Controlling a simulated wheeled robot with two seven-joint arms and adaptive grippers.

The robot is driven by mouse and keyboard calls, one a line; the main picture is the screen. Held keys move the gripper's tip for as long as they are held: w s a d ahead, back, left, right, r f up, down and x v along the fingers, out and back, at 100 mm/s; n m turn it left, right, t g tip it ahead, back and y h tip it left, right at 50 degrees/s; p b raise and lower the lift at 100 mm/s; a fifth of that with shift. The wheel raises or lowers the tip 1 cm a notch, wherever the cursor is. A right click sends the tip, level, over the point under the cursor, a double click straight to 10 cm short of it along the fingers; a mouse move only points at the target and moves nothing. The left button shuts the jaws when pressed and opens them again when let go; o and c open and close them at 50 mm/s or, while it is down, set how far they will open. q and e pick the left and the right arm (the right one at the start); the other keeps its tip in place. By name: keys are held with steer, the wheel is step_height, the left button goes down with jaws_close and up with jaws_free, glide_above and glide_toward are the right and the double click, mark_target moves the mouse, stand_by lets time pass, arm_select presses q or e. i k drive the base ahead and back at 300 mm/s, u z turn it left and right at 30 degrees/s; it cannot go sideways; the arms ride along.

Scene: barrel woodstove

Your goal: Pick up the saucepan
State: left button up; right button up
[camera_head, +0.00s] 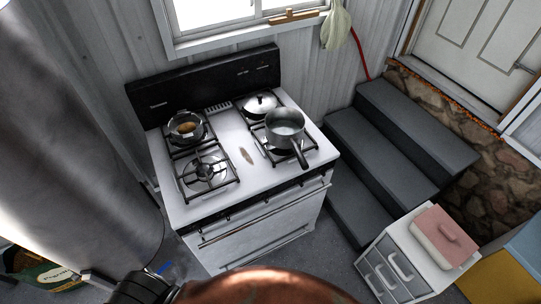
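The grey saucepan (284,124) stands upright on the front part of the right-hand burner grate of the white stove (246,180). It has no lid on it, and its dark handle points toward the stove's front edge. A dark part at the lower left edge (146,287) seems to belong to my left arm. No fingertips can be made out there, so I cannot tell the gripper's state. It is well apart from the saucepan. My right gripper does not show. Nothing is touching the saucepan except the grate.
A lidded pan (260,104) sits behind the saucepan, and a small pot (186,127) is on the left rear burner. Dark steps (400,150) rise at the right. A white drawer unit (400,270) stands in front of them. A rusty rounded surface (270,288) fills the lower middle.

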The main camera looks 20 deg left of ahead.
mark_target(285, 126)
steer(key=z, duration=0.3)
steer(key=k, duration=0.25)
steer(key=u, duration=1.15)
steer(key=i, duration=0.7)
steer(key=u, duration=0.05)
